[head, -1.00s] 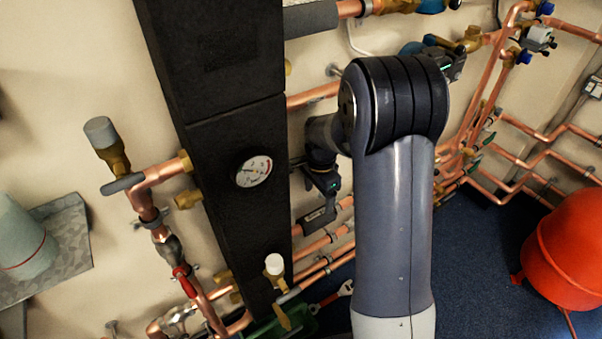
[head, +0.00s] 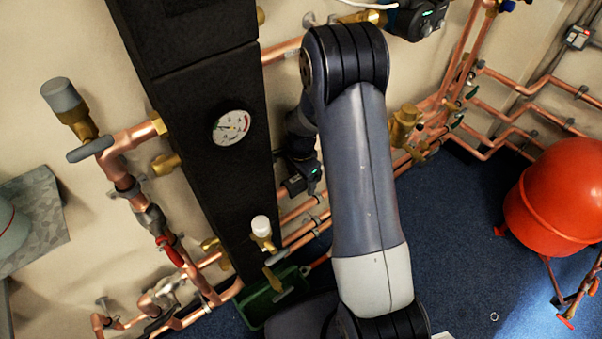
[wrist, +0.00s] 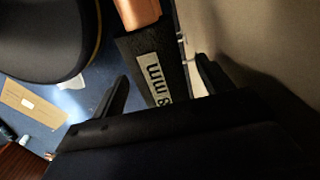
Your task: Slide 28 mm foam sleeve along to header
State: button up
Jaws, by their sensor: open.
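The dark foam sleeve (wrist: 133,57) with a white label ending in "8 mm" shows in the wrist view, with bare copper pipe (wrist: 138,12) above it. The fingers of my gripper (wrist: 162,70) are open, one on each side of the sleeve. I cannot tell if they touch it. In the head view my gripper (head: 301,180) is low beside the tall black upright body with a dial gauge (head: 190,160), which looks like the header. I cannot make out the sleeve clearly in the head view. The sleeve's lower end is hidden in the wrist view.
Copper pipes with valves run along the wall left (head: 150,215) and right (head: 490,110) of my arm. A red vessel (head: 560,200) stands on the blue floor (head: 450,240) at right. A green tray (head: 262,305) sits below the black body.

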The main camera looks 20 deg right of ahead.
aim_at(292, 181)
jog(key=shift+c, duration=0.5)
jog(key=c, duration=0.9)
jog(key=shift+s+a, duration=0.3)
jog(key=shift+a, duration=0.4)
jog(key=shift+s+a, duration=0.3)
jog(key=shift+a, duration=0.4)
jog(key=shift+c, duration=0.3)
jog(key=shift+a, duration=0.1)
